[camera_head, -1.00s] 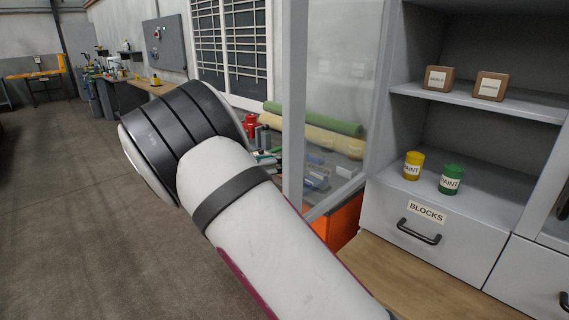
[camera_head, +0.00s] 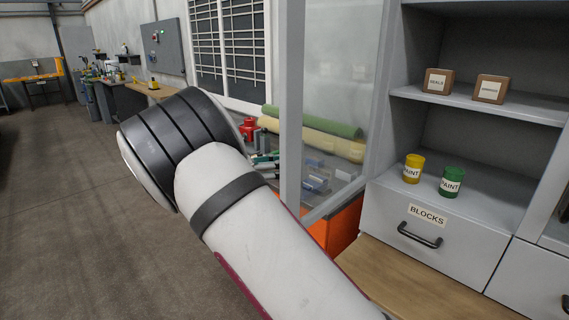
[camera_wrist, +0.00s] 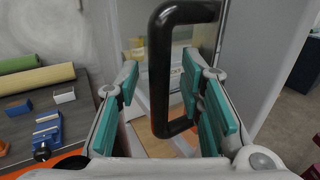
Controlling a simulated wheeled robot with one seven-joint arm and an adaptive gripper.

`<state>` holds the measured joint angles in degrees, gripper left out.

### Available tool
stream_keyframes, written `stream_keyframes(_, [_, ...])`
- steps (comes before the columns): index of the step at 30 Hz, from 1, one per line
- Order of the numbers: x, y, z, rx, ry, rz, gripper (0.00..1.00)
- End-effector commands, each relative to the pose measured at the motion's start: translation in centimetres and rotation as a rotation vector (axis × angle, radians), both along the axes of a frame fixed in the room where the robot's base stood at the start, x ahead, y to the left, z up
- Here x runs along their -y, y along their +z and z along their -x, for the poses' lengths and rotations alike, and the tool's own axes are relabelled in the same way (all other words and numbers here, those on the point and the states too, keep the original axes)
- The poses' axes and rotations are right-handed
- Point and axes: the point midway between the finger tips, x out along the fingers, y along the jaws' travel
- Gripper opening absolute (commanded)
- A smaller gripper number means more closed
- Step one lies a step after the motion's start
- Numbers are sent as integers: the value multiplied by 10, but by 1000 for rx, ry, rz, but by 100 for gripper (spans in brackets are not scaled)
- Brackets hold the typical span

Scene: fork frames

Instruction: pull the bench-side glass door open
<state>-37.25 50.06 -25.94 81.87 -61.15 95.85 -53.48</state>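The glass door (camera_head: 333,75) has a grey frame whose free edge (camera_head: 291,110) stands out from the grey cabinet on its left side. The door stands swung open, and the shelves beside it are uncovered. In the wrist view its black bar handle (camera_wrist: 160,90) passes between the fingers of my gripper (camera_wrist: 165,92). The teal finger pads are apart, one on each side of the bar. A gap shows on the left of the bar; I cannot tell whether the right pad touches it. In the head view my arm hides the gripper and handle.
The cabinet holds two brown boxes (camera_head: 438,81) and yellow (camera_head: 413,168) and green (camera_head: 452,182) paint cans above a BLOCKS drawer (camera_head: 420,232). A wooden top (camera_head: 400,285) juts below. Behind the glass lie rolls (camera_head: 315,124) and a blue vise (camera_wrist: 47,135). Floor at left is clear.

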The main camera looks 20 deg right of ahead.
Motion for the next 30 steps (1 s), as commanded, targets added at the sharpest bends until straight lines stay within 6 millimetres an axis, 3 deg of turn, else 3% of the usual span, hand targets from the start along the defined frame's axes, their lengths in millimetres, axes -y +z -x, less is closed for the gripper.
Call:
stream_keyframes(18, [-104,-1,-5,1,3,0,35])
stream_keyframes(30, [-118,-1,-5,-1,0,0,35])
